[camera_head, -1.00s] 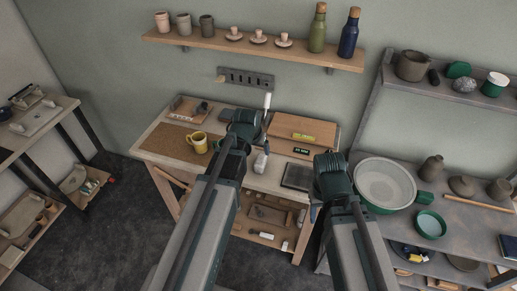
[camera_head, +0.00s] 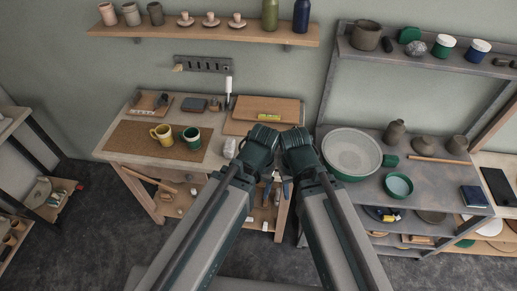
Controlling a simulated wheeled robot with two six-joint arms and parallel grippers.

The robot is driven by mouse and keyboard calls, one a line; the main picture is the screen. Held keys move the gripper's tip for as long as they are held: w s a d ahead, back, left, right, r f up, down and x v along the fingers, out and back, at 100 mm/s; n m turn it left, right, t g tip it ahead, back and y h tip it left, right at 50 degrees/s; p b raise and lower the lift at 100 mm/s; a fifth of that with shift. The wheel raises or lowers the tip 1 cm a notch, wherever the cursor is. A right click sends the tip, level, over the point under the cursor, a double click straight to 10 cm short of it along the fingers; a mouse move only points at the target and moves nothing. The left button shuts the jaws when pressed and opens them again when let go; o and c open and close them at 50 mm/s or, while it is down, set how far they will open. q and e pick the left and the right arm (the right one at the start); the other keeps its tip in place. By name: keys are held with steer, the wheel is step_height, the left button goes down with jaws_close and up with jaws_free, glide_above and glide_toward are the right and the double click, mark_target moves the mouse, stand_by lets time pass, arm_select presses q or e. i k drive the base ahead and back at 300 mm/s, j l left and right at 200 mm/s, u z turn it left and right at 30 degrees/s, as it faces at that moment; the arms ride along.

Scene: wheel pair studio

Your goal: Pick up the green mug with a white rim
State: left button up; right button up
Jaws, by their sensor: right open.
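A green mug with a pale rim (camera_head: 192,138) stands upright on the brown mat (camera_head: 140,145) on the wooden workbench. A yellow mug (camera_head: 162,134) stands just left of it. My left gripper (camera_head: 264,137) is at the end of the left arm, to the right of the green mug and apart from it; its fingers cannot be made out. My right gripper (camera_head: 295,139) is beside the left one, farther from the mug, open and with nothing seen in it.
A wooden board (camera_head: 279,109) lies at the bench's right. A wall shelf (camera_head: 215,32) holds cups and bottles. A grey shelving unit (camera_head: 440,180) at right carries a large sieve-like bowl (camera_head: 352,153), a small green bowl (camera_head: 398,185) and pots.

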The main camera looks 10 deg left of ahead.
mark_target(192, 135)
steer(key=i+j, duration=0.15)
steer(key=i, duration=0.4)
steer(key=k+u, duration=0.2)
steer(key=u, duration=1.45)
